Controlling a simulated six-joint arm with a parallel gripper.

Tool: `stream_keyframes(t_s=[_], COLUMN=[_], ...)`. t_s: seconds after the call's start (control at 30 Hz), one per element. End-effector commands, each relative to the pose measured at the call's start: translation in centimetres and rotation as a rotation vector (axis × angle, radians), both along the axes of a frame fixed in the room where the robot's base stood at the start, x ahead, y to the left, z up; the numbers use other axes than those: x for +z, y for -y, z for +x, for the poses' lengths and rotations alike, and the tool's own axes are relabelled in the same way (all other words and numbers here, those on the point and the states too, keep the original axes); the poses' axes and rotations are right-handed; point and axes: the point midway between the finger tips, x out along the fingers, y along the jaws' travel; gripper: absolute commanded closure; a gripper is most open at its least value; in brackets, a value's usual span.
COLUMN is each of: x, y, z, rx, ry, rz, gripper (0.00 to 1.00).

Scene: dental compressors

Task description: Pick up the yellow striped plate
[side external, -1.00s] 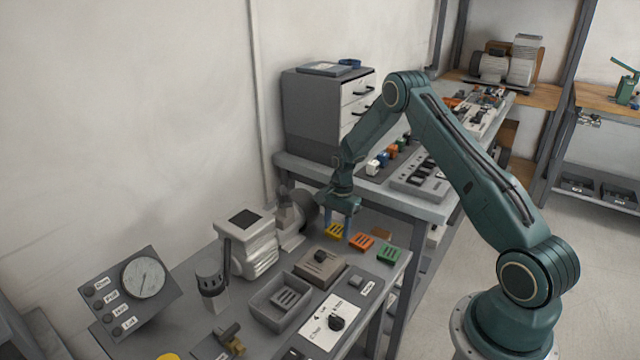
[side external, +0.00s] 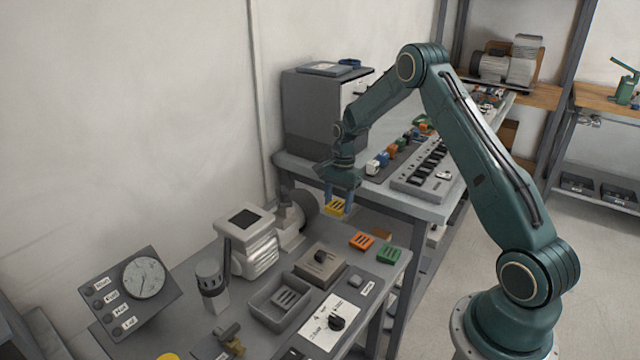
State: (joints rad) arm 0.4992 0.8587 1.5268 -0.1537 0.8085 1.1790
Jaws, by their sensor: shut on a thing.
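The yellow striped plate (side external: 335,207) is a small yellow piece with dark slots. My gripper (side external: 338,204) points down and is shut on it. The plate hangs above the grey bench (side external: 330,237), clear of its surface. An orange slotted plate (side external: 362,241) and a green slotted plate (side external: 388,254) lie on the bench to the right of and below it in the picture.
A grey tray (side external: 280,302) holds a slotted grey plate. A gauge panel (side external: 138,290) stands at the left. A second bench with a drawer cabinet (side external: 318,112) is behind.

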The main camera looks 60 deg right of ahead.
Motion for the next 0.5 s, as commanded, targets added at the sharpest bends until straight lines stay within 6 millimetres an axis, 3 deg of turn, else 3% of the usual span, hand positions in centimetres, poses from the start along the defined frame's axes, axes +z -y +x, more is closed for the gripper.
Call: stream_keyframes(t_s=[0.2, 0.5], x=[5.0, 9.8], y=[0.1, 0.1], z=[0.1, 0.1], rx=[-0.002, -0.001], ry=[0.005, 0.003], rz=[-0.003, -0.002], gripper=[0.77, 0.77])
